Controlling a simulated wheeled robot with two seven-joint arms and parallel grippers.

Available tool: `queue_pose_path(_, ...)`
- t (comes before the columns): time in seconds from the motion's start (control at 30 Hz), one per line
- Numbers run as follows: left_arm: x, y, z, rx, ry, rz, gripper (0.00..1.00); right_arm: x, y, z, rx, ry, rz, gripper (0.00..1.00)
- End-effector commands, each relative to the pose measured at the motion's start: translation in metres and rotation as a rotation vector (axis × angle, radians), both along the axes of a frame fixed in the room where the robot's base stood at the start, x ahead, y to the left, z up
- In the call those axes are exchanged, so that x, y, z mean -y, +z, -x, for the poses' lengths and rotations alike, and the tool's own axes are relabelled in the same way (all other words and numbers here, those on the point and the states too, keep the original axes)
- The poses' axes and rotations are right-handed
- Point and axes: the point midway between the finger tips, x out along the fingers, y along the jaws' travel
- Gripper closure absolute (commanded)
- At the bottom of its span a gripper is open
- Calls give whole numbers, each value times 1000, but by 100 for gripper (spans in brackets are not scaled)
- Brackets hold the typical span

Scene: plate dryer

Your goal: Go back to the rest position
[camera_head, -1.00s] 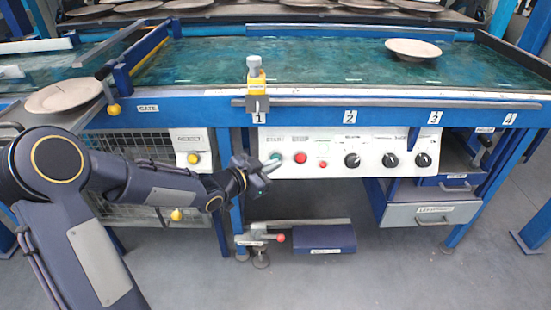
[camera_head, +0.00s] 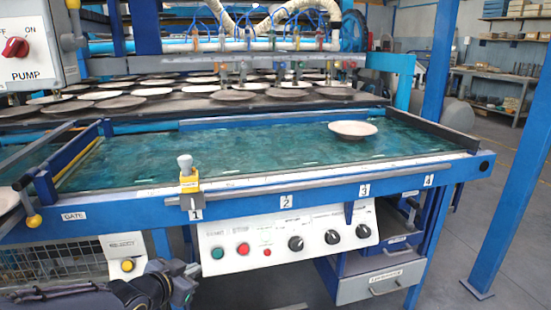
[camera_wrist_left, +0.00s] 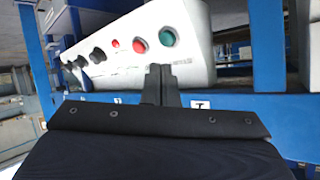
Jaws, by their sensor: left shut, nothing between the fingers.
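My left gripper (camera_head: 186,283) is low in the head view, in front of the left end of the white control panel (camera_head: 285,245). In the left wrist view its two fingers (camera_wrist_left: 159,82) are together with nothing between them. The same panel (camera_wrist_left: 195,68) appears beyond the fingers, turned over in that view, with the green button (camera_wrist_left: 167,37) and red button (camera_wrist_left: 138,45). I cannot tell the exact gap between fingers and panel. My right gripper is not in view.
The blue dryer frame (camera_head: 300,196) stands in front of me. A plate (camera_head: 353,130) lies on the green bed (camera_head: 240,150). A yellow-and-grey stop (camera_head: 188,181) sits at mark 1. A drawer (camera_head: 380,284) is below right. Floor (camera_head: 450,270) is clear at the right.

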Motion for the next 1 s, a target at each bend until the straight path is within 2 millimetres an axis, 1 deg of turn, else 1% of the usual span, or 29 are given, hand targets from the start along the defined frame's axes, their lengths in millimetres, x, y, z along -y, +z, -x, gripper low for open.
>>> queue_pose_path(0.03, -12, 12, 23, -54, 74, -10, 100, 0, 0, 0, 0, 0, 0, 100)
queue_pose_path(0.07, -19, 14, 38, -97, 120, -6, 100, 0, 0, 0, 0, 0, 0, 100)
queue_pose_path(0.1, -27, 17, 58, -154, 178, 8, 100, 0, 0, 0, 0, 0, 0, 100)
queue_pose_path(0.17, -34, 19, 91, -238, 257, 42, 100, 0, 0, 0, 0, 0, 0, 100)
queue_pose_path(0.2, -37, 19, 113, -290, 302, 72, 100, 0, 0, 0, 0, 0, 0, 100)
queue_pose_path(0.3, -36, 16, 160, -405, 376, 157, 100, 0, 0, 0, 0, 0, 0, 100)
queue_pose_path(0.4, -29, 12, 199, -500, 415, 241, 100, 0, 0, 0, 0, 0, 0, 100)
queue_pose_path(0.6, -5, 4, 262, -655, 424, 394, 100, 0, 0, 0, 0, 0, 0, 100)
queue_pose_path(0.73, 15, 0, 297, -746, 397, 488, 100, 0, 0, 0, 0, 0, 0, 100)
queue_pose_path(0.77, 13, 18, 294, -745, 401, 480, 100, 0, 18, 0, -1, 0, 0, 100)
queue_pose_path(0.8, 13, 28, 293, -744, 403, 477, 100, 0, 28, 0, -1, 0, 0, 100)
queue_pose_path(0.87, 12, 40, 292, -744, 403, 476, 100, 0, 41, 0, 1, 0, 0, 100)
queue_pose_path(1.0, 12, 72, 292, -743, 403, 474, 100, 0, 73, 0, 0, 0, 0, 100)
